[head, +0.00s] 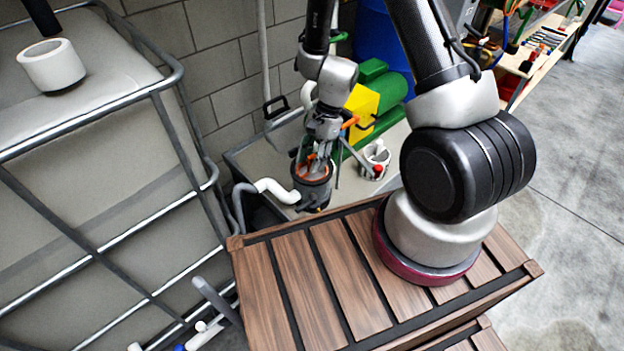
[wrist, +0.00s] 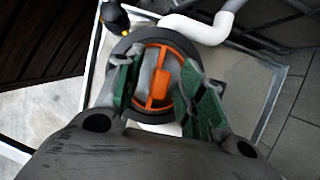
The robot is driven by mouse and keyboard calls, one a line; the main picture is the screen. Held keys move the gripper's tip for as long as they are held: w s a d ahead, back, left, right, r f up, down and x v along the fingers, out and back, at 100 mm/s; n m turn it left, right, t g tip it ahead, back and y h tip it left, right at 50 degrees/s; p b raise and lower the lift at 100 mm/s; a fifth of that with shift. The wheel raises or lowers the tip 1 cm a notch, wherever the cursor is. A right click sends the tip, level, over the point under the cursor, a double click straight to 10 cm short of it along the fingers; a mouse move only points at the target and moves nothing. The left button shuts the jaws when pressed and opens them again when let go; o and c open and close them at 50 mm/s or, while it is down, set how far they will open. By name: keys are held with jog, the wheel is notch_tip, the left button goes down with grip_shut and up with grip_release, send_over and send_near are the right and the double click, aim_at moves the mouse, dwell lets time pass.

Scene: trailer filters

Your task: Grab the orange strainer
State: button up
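The orange strainer (wrist: 160,88) sits inside a round dark housing (wrist: 181,44), with its orange rim and central crosspiece facing up. In the head view only bits of the strainer (head: 312,168) show, because my gripper (head: 316,160) covers much of the housing (head: 313,192). In the wrist view the green-padded fingers of my gripper (wrist: 160,72) are spread apart, one on each side of the crosspiece. A gap shows between them and the crosspiece. The fingertips are at or just above the housing opening; the exact depth cannot be told.
A white pipe (head: 275,189) runs from the housing. A white fitting with a red knob (head: 375,158) and a green and yellow pump (head: 368,105) stand close by. A slatted wooden top (head: 325,275) lies in front, and a caged tank (head: 110,190) at left.

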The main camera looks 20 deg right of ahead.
grip_shut()
